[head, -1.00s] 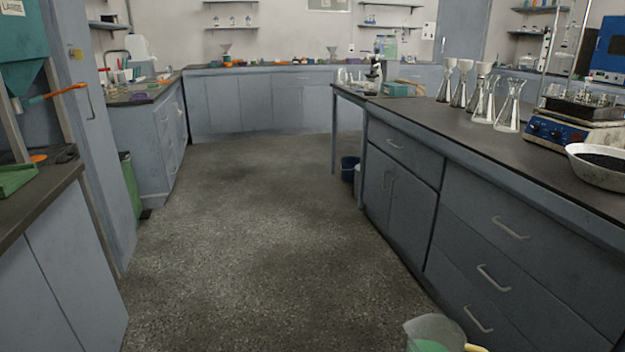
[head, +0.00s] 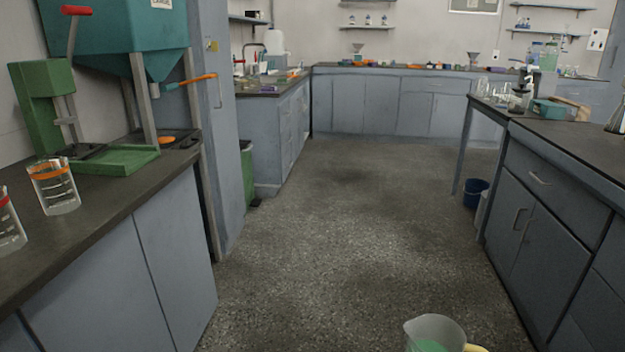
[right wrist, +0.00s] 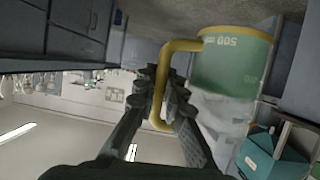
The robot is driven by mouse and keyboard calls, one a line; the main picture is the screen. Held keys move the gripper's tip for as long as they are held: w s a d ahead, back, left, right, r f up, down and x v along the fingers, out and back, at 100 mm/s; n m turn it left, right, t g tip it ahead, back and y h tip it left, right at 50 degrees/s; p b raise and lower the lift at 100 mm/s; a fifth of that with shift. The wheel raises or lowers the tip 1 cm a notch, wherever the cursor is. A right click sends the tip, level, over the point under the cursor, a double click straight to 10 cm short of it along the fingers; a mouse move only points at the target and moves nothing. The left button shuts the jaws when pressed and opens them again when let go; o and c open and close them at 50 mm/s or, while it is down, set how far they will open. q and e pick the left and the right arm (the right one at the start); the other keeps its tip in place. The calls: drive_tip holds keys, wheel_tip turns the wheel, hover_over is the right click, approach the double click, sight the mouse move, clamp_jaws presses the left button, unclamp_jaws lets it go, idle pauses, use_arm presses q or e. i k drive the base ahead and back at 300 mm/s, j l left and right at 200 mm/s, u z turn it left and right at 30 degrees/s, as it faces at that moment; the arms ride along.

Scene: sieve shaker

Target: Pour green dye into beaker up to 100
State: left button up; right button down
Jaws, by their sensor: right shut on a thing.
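A clear jug (head: 436,333) with green dye inside and a yellow handle shows at the bottom edge of the head view. In the right wrist view the jug (right wrist: 232,70) has a yellow rim and a "500" mark. My right gripper (right wrist: 160,85) is shut on its yellow handle (right wrist: 180,46). A glass beaker with an orange band (head: 54,187) stands on the left counter. Another glass beaker with a red band (head: 8,222) is cut off at the left edge. My left gripper is not in view.
The dark left counter (head: 100,222) also holds a green press (head: 45,110) and a teal hopper machine (head: 120,45) behind the beakers. The middle floor (head: 330,230) is clear. Another counter (head: 570,150) runs along the right.

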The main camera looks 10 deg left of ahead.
sight(53, 181)
drive_tip(key=i+l+u, duration=0.25)
drive_tip(key=u, duration=0.25)
drive_tip(key=i+l+u, duration=0.2)
drive_tip(key=l+u, duration=0.25)
drive_tip(key=i+l+u, duration=0.15)
drive_tip(key=l+u, duration=0.15)
drive_tip(key=u, duration=0.2)
drive_tip(key=i+l+u, duration=0.1)
drive_tip(key=l+u, duration=0.85)
drive_tip(key=k+l+u, duration=0.1)
drive_tip(key=l+u, duration=0.4)
drive_tip(key=j, duration=0.1)
